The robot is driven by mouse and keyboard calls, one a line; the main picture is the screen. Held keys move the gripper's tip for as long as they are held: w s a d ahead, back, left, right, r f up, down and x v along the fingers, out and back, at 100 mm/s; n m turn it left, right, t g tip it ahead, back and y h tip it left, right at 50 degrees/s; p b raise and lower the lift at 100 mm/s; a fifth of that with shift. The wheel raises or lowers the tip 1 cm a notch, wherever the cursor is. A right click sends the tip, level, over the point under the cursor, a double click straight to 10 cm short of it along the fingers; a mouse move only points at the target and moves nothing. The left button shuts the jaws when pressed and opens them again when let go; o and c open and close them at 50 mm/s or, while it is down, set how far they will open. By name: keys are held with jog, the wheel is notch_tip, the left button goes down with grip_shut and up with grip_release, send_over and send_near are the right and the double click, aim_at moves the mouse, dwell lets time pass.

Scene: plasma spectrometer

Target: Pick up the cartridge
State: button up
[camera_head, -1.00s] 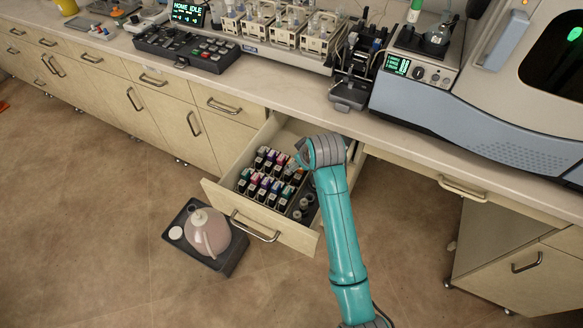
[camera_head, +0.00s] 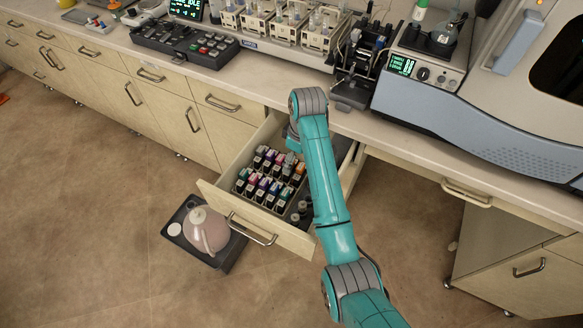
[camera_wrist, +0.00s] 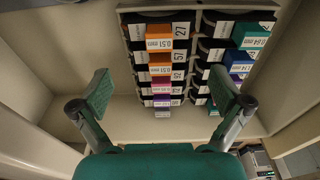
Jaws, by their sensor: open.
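Cartridges with coloured labels stand in rows in the open drawer (camera_head: 268,225). In the wrist view, the left column has an orange cartridge (camera_wrist: 160,44) marked 0.51 mm, with more orange, red and purple ones beyond it. The right column has a teal cartridge (camera_wrist: 250,38) marked 0.54 mm, with purple and blue ones near it. The frames do not show which one is meant. My gripper (camera_wrist: 160,90) is open and empty, its two fingers spread on either side of the left column, apart from the cartridges. In the head view my arm hides the gripper and part of the drawer.
Drawer walls (camera_wrist: 35,90) close in around the rack. The counter (camera_head: 290,80) edge overhangs the drawer's back, with a pump-like device (camera_head: 358,70) and a large instrument (camera_head: 480,130) on it. A tray (camera_head: 222,262) with a pinkish jug (camera_head: 205,232) sits on the floor.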

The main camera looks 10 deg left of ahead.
jog(key=shift+w+a+f, duration=0.1)
jog(key=shift+a+f, duration=0.25)
jog(key=shift+f, duration=0.75)
jog(key=shift+w+a+f, duration=0.15)
jog(key=shift+a+f, duration=0.15)
jog(key=shift+f, duration=0.8)
jog(key=shift+w+a+f, duration=0.1)
jog(key=shift+a+f, duration=0.25)
jog(key=shift+f, duration=0.75)
jog(key=c, duration=0.9)
jog(key=shift+r, duration=0.15)
notch_tip(320, 180, up, 10)
jog(key=shift+f, duration=0.1)
